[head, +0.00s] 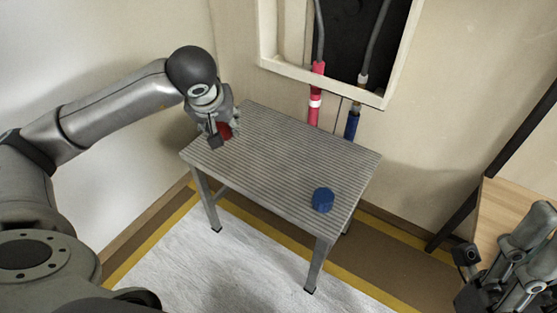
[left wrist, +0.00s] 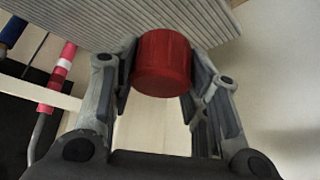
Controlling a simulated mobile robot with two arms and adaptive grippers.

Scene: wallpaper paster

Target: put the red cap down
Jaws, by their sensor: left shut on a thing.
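The red cap (head: 225,130) is held between the fingers of my left gripper (head: 222,133), over the far left part of the grey ribbed table (head: 275,155). In the left wrist view the red cap (left wrist: 163,63) sits between the two fingers, with the ribbed table top (left wrist: 80,25) right behind it. I cannot tell whether the cap touches the table. My right gripper (head: 520,260) is at the lower right, away from the table; its fingers are partly cut off and its opening is unclear.
A blue cap (head: 323,199) stands near the table's front right corner. A red hose (head: 315,100) and a blue hose (head: 352,124) hang from the wall opening behind the table. The middle of the table top is clear. A wooden surface (head: 500,215) is at the right.

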